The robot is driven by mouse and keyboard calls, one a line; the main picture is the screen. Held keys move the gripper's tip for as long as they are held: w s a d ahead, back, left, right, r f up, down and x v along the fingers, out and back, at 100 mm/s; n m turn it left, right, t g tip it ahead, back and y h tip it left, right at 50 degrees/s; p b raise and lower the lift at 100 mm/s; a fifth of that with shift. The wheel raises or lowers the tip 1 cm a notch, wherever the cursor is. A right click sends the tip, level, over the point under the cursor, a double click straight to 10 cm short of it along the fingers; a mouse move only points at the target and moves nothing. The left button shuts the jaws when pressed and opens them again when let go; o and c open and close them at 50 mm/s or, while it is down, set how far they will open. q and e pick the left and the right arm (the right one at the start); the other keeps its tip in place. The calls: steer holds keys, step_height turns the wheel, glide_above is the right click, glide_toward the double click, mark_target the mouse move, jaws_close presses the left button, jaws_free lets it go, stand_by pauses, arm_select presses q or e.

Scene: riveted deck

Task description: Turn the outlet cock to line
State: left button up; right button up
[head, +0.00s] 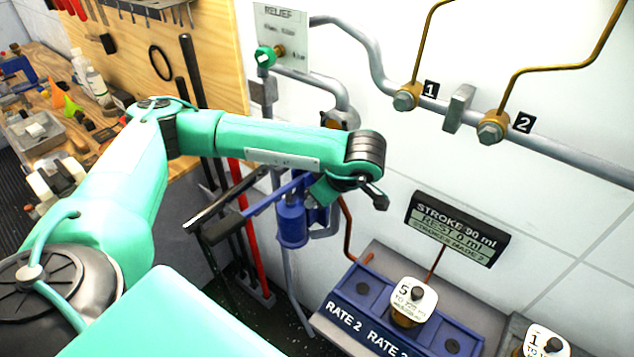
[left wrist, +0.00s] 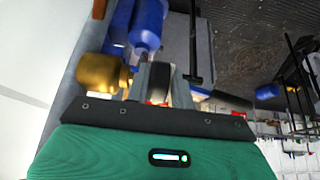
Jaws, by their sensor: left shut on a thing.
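My left gripper (head: 320,190) is beside the top of the blue pump (head: 292,222), seen below my wrist in the head view. In the left wrist view my left gripper (left wrist: 163,82) has its fingers closed on a small dark piece with some red at its base, which appears to be the handle of the outlet cock. The cock's brass body (left wrist: 100,73) shows just left of the fingers, beside the blue pump (left wrist: 146,24). In the head view my wrist and gripper hide the cock, so its pointing direction cannot be read. My right gripper is not in view.
A green relief valve (head: 265,57) sits on the pipes above the pump. Brass fittings marked 1 and 2 (head: 492,127) are on the wall pipe at right. A stroke sign (head: 457,228) and a blue rate panel (head: 345,310) are at lower right. A cluttered bench (head: 30,140) is at left.

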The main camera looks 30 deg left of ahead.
arm_select(q)
steer(key=y+p, duration=0.4)
steer(key=p, duration=0.2)
steer(key=shift+d+r, duration=0.15)
steer(key=shift+f+y+p, duration=0.25)
steer(key=shift+y+p, duration=0.55)
steer(key=shift+y, duration=0.2)
steer(key=shift+f+t+y+p, duration=0.2)
steer(key=shift+t+y+p, duration=0.1)
steer(key=shift+y+p, duration=0.25)
steer(key=shift+f, duration=0.1)
steer(key=o, duration=1)
steer(key=shift+d, duration=0.15)
